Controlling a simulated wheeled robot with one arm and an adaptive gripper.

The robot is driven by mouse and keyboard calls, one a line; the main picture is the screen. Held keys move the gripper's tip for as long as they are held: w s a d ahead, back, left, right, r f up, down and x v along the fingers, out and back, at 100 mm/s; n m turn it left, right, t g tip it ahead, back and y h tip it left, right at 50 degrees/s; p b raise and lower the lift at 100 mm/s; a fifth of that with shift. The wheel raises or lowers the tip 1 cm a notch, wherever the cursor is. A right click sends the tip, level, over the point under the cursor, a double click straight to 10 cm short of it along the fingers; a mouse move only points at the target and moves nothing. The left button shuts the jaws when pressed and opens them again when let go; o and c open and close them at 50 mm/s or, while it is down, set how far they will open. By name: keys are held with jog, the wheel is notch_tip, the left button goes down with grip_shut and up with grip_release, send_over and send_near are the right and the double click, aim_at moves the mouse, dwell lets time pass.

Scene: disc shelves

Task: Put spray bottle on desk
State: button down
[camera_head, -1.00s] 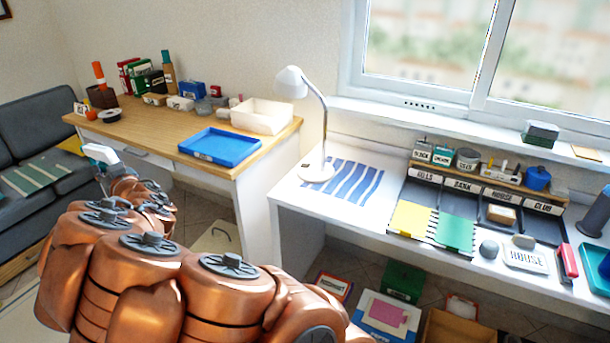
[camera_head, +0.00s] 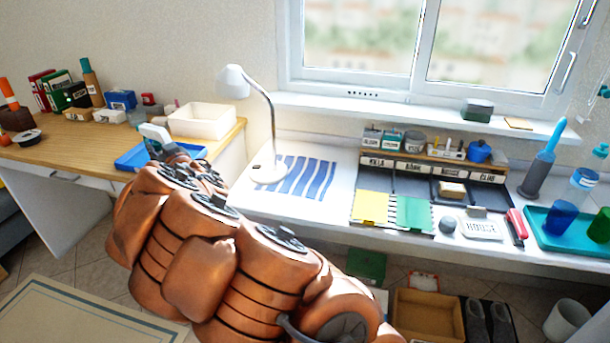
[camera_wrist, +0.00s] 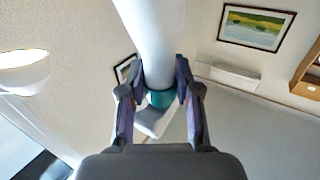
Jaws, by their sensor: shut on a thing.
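My gripper (camera_wrist: 160,92) is shut on the spray bottle (camera_wrist: 155,35) in the wrist view. The bottle has a smooth white body, a teal collar between the fingers and a pale head beyond them. In the head view my gripper (camera_head: 158,150) is small and partly hidden by my arm; a white part of the held bottle (camera_head: 154,132) shows there. It appears in front of the wooden-topped desk (camera_head: 75,140) and its blue tray; its height above them is unclear. The white desk (camera_head: 325,225) stands under the window.
The blue tray (camera_head: 132,158) and cream bin (camera_head: 203,120) are near my gripper in the picture. A white lamp (camera_head: 268,130) and striped blue sheet (camera_head: 305,178) are on the white desk. Organisers (camera_head: 430,172) and a teal tray (camera_head: 560,240) crowd its right. Bare white surface shows around the sheet.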

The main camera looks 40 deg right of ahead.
jog(key=s+d+n+y+b, duration=0.2)
jog(key=d+y+b, duration=0.15)
jog(key=d, duration=1.65)
jog(key=s+d+h+b, duration=0.1)
jog(key=s+d+b, duration=0.1)
jog(key=s+d, duration=0.75)
jog(key=s+d+h+b, duration=0.1)
jog(key=s+d, duration=0.6)
jog(key=d, duration=0.5)
notch_tip(320, 180, down, 11)
jog(key=b, duration=0.1)
jog(key=shift+m, duration=0.4)
jog(key=shift+d+f+y, duration=0.1)
jog(key=shift+f+y, duration=0.15)
